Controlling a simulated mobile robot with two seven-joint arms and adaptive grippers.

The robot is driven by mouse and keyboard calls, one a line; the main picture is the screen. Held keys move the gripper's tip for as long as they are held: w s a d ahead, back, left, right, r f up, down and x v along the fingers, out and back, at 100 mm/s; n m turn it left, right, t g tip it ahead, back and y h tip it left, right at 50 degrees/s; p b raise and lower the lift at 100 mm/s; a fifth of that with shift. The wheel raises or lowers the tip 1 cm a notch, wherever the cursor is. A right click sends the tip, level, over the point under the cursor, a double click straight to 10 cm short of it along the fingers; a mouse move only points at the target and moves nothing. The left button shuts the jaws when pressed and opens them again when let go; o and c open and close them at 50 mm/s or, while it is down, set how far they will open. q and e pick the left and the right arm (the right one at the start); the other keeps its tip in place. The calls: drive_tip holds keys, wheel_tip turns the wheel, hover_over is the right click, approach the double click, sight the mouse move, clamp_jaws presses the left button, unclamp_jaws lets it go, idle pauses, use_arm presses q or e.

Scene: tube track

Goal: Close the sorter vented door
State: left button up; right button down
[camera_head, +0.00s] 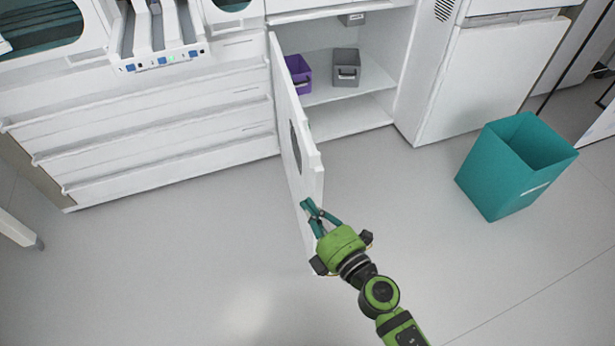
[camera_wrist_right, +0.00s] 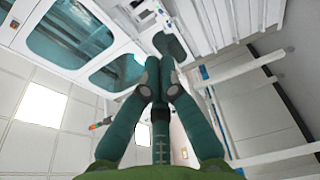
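The white vented door (camera_head: 308,180) of the sorter cabinet stands wide open in the head view. It is hinged at its left side and swings out toward me, with a dark vent (camera_head: 296,146) in its face. My right gripper (camera_head: 308,205) is at the door's free edge, its teal fingers overlapping the door in the picture. I cannot tell whether they touch it. In the right wrist view its fingers (camera_wrist_right: 165,46) come together at the tips, with nothing visible between them. My left gripper is not in view.
The open compartment holds a purple bin (camera_head: 299,75) and a grey bin (camera_head: 346,68) on a shelf (camera_head: 320,95). White drawers (camera_head: 150,130) lie to the left. A teal waste bin (camera_head: 497,180) stands on the floor at right. The floor around the door is clear.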

drive_tip(key=x, duration=1)
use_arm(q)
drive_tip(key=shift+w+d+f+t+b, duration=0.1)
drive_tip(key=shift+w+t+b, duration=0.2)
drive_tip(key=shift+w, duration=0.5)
use_arm(e)
drive_tip(key=d, duration=0.4)
drive_tip(key=shift+w, duration=0.15)
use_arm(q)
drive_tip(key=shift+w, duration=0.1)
use_arm(e)
drive_tip(key=shift+d, duration=0.2)
